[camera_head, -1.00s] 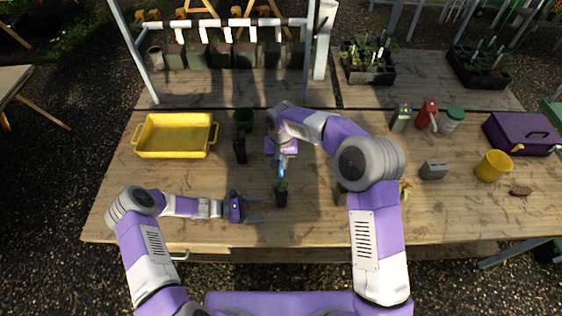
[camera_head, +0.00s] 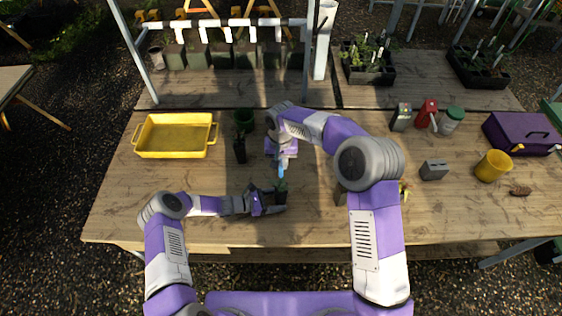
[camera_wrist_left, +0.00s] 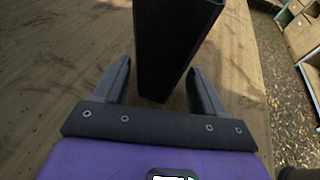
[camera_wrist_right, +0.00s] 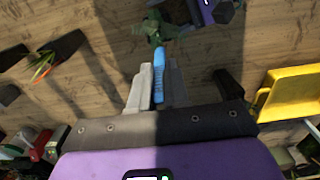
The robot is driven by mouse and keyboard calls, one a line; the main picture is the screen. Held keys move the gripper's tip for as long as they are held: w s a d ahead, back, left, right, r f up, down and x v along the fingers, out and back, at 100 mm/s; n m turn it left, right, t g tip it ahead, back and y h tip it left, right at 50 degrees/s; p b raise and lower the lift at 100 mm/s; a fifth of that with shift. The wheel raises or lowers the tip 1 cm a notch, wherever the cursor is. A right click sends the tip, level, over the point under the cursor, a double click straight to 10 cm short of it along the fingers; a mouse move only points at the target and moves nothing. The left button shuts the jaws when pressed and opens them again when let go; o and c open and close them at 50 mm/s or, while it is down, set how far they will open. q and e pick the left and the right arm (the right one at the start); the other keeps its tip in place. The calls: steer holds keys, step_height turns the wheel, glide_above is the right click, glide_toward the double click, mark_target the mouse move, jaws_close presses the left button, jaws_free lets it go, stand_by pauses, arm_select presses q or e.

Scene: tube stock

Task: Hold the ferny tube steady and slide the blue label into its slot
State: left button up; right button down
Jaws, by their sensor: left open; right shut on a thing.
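The ferny tube (camera_head: 281,197) is a dark, square, upright tube with green fronds on top, near the table's front middle. My left gripper (camera_head: 282,200) is at it. In the left wrist view the dark tube (camera_wrist_left: 172,45) stands between the two open fingers (camera_wrist_left: 158,88), with a gap visible at the right finger. My right gripper (camera_head: 283,160) is shut on the blue label (camera_wrist_right: 160,70), which points down toward the tube from above. In the right wrist view the label's tip is close to the fern (camera_wrist_right: 157,27). The slot is hidden.
A yellow tray (camera_head: 176,153) lies at the left, with a dark tube (camera_head: 240,150) and a green pot (camera_head: 243,118) beside it. A grey block (camera_head: 434,170), yellow mug (camera_head: 493,165) and purple box (camera_head: 520,134) stand at the right. My right forearm partly hides another dark tube (camera_head: 341,196).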

arm_select(q)
steer(key=shift+w+d+f, duration=0.15)
steer(key=shift+d, duration=0.2)
steer(key=c, duration=0.7)
arm_select(e)
steer(key=shift+s+a+f+n, duration=0.1)
steer(key=shift+a+f+n, duration=0.05)
steer(key=shift+f+n, duration=1.25)
